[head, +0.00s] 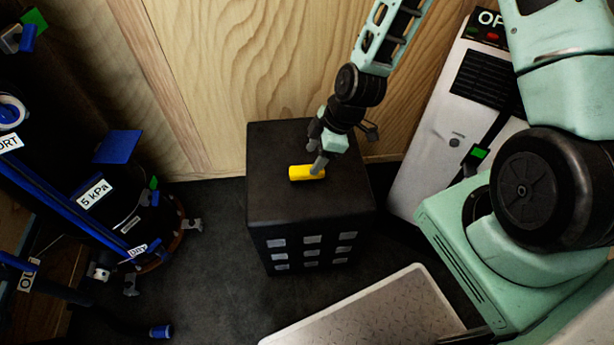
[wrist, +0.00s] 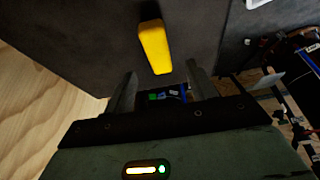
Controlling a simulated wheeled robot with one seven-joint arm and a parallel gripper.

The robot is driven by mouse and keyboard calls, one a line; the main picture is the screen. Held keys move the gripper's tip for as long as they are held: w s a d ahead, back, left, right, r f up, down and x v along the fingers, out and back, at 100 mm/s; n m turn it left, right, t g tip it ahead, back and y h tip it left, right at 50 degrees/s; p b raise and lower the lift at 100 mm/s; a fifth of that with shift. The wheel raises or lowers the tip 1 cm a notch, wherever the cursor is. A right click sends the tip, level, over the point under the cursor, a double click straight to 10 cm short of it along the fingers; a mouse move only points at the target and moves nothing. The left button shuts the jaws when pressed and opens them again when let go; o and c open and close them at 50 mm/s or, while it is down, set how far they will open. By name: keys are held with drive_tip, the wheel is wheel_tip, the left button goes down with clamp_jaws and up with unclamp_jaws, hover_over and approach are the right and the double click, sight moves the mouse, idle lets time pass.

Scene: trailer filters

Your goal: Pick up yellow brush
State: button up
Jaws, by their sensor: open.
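The yellow brush (head: 306,173) shows as a short yellow block lying on top of a black box (head: 270,205). In the wrist view the yellow brush (wrist: 154,47) lies ahead of my fingertips, roughly midway between them. My gripper (head: 319,165) is over the box top at the brush's right end in the head view. In the wrist view my gripper (wrist: 160,82) has its two fingers apart with nothing between them. I cannot tell if a finger touches the brush. No bristles can be made out.
A wooden wall (head: 230,60) stands behind the box. A white cabinet (head: 430,150) is at the right. Dark equipment with blue pipes and a 5 kPa label (head: 95,194) is at the left. A metal plate (head: 370,310) lies in front. Dark floor (head: 210,260) is clear left of the box.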

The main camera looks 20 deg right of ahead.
sight(308, 169)
drive_tip(key=x, duration=0.2)
drive_tip(key=b+x, duration=0.1)
drive_tip(key=x, duration=0.1)
drive_tip(key=b+x, duration=0.1)
drive_tip(key=x, duration=0.1)
drive_tip(key=shift+d+f, duration=0.15)
drive_tip(key=shift+f, duration=0.35)
drive_tip(key=c, duration=1.2)
drive_tip(key=shift+o, duration=0.2)
drive_tip(key=shift+r, duration=0.1)
wheel_tip(308, 169, up, 10)
drive_tip(key=p, duration=0.3)
